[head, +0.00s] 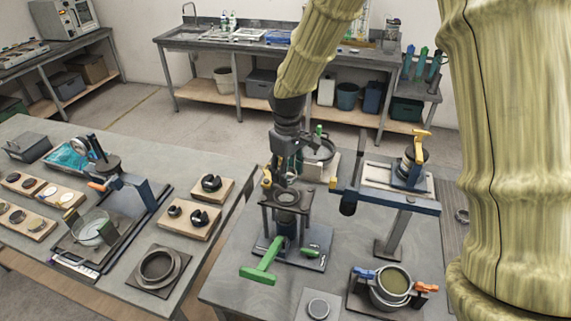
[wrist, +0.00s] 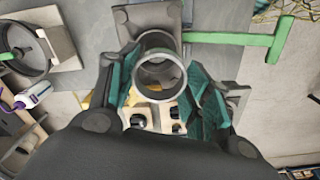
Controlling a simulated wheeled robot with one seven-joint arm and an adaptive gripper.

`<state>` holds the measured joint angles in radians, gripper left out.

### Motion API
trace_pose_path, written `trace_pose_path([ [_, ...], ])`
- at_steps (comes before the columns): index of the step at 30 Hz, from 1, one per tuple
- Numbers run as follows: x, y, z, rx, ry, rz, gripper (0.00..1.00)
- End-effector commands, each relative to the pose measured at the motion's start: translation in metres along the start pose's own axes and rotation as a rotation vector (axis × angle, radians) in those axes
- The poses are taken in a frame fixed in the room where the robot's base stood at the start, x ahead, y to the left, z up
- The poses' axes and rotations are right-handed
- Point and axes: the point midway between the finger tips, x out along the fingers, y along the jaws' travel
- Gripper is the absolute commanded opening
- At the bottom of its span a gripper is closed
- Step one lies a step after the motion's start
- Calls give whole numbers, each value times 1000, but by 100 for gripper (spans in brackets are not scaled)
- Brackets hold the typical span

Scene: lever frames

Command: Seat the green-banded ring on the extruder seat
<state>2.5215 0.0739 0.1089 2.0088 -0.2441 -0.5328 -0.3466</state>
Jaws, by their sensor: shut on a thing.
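My gripper (head: 281,178) points down just above the dark extruder stand (head: 287,222), which has a round opening in its top plate and a green T-handle (head: 262,268) at its front. In the wrist view the teal fingers (wrist: 165,88) are closed around a grey hollow ring (wrist: 160,96). A dark round part shows behind the ring. Whether the ring touches the seat cannot be told. In the head view the gripper hides most of the ring. The green T-handle (wrist: 262,40) also shows in the wrist view.
A clamp stand with a blue-grey beam (head: 385,200) is close to the right. A pot with blue and orange handles (head: 390,285) stands front right. Another pot (head: 318,155) is behind the gripper. The left table holds wooden trays (head: 187,218) and a square-based ring (head: 158,268).

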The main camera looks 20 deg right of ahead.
Motion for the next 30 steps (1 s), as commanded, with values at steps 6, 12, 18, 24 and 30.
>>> trace_pose_path([
  [6, 19, 2, -1, 1, -3, -2, 23],
  [12, 36, 2, -1, 3, -2, -1, 23],
  [18, 51, 2, -1, 2, -2, -2, 23],
  [24, 62, 1, -1, 1, -1, -1, 23],
  [30, 68, 2, -1, 2, -1, -1, 23],
])
